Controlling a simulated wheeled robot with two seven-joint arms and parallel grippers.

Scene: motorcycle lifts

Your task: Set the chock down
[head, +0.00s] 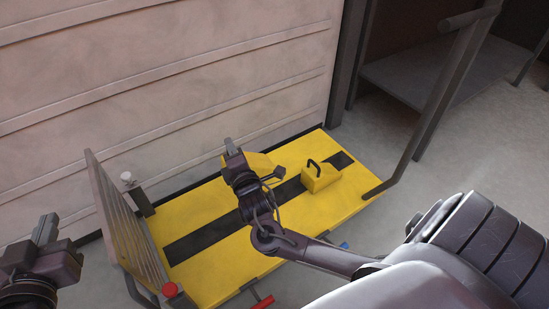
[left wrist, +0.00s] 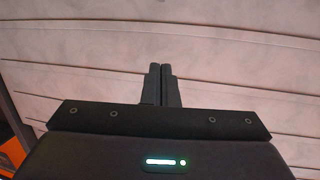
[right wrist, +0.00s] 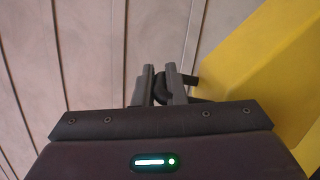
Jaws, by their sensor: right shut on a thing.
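My right gripper (head: 234,148) is over the far side of the yellow lift platform (head: 205,208). It is shut on the black handle of a yellow chock (head: 262,161). In the right wrist view the fingers (right wrist: 164,82) are close together on the handle, and the chock's yellow body (right wrist: 265,75) fills the right side. The arm partly hides this chock in the head view, and I cannot tell whether it touches the platform. A second yellow chock (head: 321,178) with a black handle stands on the platform's black strip. My left gripper (head: 46,230) is shut and empty.
A ribbed upright plate (head: 118,220) stands at the platform's left end. A grey post (head: 430,110) rises at its right end. A pale panelled wall (head: 170,80) runs behind. A red knob (head: 169,289) is at the near left. The platform's left part is clear.

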